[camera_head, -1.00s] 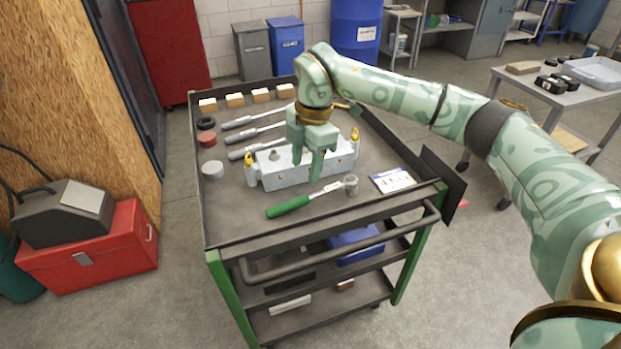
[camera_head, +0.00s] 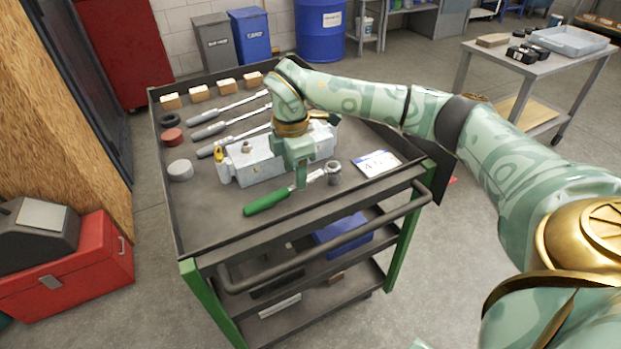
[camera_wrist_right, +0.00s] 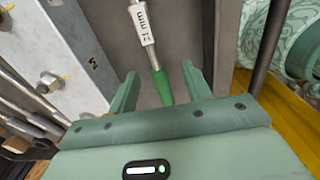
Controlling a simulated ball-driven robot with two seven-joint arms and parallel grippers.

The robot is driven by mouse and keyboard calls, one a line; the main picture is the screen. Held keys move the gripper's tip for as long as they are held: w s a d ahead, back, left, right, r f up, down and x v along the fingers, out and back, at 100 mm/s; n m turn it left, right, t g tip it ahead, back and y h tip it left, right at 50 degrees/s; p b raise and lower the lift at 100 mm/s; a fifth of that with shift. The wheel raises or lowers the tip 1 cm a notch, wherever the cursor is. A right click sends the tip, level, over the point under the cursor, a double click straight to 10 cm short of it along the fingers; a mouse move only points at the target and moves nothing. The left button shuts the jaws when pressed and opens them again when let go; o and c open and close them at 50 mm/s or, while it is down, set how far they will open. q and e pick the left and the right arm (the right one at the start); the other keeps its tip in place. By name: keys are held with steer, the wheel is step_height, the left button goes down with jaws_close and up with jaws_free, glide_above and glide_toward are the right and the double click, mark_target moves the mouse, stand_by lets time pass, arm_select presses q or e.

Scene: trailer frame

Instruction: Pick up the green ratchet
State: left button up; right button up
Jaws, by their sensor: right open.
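The green ratchet lies on the cart's top tray near its front edge, with its green handle (camera_head: 266,202) to the left and its round metal head (camera_head: 333,172) to the right. My right gripper (camera_head: 299,182) is over the ratchet, around where handle and shaft meet, and hides part of it. In the right wrist view the open fingers (camera_wrist_right: 160,74) stand on either side of the green handle (camera_wrist_right: 161,84), with a white-labelled shaft beyond. I cannot tell whether they touch it. My left gripper is not in view.
A grey metal block (camera_head: 250,165) with bolts sits just behind the ratchet. Several other wrenches (camera_head: 228,128) and wooden blocks (camera_head: 198,93) lie farther back. A white card (camera_head: 377,163) lies right of the ratchet head. The tray has a raised rim (camera_head: 235,247).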

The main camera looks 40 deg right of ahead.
mark_target(288, 190)
steer(key=f, duration=0.1)
steer(key=a+f+b, duration=0.1)
steer(key=f, duration=0.1)
steer(key=f+b, duration=0.1)
steer(key=shift+w+a+f, duration=0.35)
steer(key=shift+w+a, duration=0.05)
steer(key=shift+w+a+r, duration=0.1)
steer(key=shift+r, duration=0.15)
steer(key=shift+c, duration=1.2)
jaws_close()
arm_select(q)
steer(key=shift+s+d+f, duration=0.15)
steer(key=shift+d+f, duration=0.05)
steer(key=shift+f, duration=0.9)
arm_select(e)
steer(key=shift+w, duration=0.1)
